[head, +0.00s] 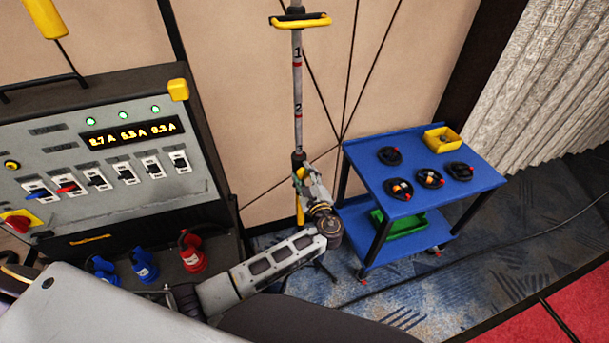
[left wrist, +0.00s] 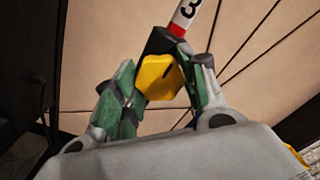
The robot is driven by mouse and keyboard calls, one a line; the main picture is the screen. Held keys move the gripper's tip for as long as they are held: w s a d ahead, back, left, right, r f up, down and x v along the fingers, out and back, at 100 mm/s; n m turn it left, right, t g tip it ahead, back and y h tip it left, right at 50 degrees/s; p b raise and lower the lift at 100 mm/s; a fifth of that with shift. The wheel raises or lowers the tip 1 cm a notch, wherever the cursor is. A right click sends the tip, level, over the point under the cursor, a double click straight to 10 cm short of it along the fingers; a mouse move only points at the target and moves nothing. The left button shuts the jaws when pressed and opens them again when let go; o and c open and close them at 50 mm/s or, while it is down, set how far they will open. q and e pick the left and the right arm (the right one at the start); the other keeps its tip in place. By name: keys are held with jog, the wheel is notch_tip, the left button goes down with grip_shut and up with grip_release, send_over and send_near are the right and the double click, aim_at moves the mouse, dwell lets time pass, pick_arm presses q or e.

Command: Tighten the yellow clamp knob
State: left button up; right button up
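The yellow clamp knob (left wrist: 158,78) sits at a black collar (left wrist: 160,42) on a pole (head: 297,85) that carries number marks and red bands. In the left wrist view my left gripper (left wrist: 157,62) has one green-padded finger on each side of the knob. Both fingers appear to touch its sides, so the gripper looks shut on it. In the head view the left gripper (head: 308,178) is at the lower part of the pole, and it hides most of the knob. My right gripper is in neither view.
A power panel (head: 105,150) with switches and plugs stands left. A cable crosses the carpet.

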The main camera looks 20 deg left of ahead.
pick_arm(q)
jog(key=o, duration=0.4)
jog(key=shift+s+d, duration=0.4)
jog(key=shift+s, duration=0.15)
jog(key=v, duration=1)
jog(key=shift+s+d, duration=0.25)
jog(key=shift+s, duration=0.05)
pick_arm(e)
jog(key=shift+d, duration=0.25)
pick_arm(q)
jog(key=shift+a+f, duration=0.1)
